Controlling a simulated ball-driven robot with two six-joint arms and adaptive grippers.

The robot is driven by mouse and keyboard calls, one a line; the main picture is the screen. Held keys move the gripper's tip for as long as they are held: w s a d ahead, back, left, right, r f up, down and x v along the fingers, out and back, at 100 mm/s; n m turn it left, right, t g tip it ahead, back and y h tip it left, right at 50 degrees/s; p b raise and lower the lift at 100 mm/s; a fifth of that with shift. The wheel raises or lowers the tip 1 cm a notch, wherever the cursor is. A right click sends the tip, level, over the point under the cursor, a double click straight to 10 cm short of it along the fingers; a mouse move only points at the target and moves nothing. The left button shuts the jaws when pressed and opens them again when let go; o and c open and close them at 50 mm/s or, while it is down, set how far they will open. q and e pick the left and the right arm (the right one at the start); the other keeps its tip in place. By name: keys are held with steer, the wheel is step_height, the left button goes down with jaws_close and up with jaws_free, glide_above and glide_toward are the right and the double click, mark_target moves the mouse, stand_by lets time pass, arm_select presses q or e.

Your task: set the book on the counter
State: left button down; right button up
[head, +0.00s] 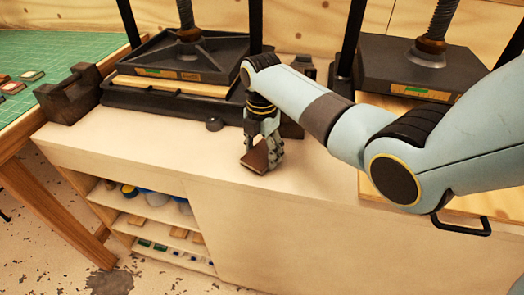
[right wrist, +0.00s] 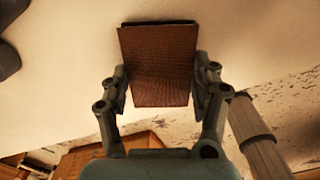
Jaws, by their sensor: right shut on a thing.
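The book (right wrist: 157,66) is small, with a brown textured cover. My right gripper (right wrist: 160,85) is shut on it, one finger on each side edge. In the head view the book (head: 256,158) shows below the fingers of my right gripper (head: 263,152), tilted, at the front part of the pale counter (head: 190,148). I cannot tell whether the book touches the counter top. In the right wrist view the pale counter surface (right wrist: 70,75) lies behind the book. My left gripper is not in view.
Two dark book presses (head: 190,62) (head: 400,75) stand at the back of the counter. A dark block (head: 72,93) is at its left end. A green cutting mat (head: 60,55) with small books lies on the left table. Open shelves (head: 150,215) are below. The counter's front left is clear.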

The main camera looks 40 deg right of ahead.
mark_target(262, 154)
steer(key=shift+f, duration=0.25)
steer(key=o, duration=1.2)
steer(key=shift+f, duration=0.15)
steer(key=shift+r, duration=0.25)
step_height(262, 154, up, 12)
steer(key=shift+f, duration=0.1)
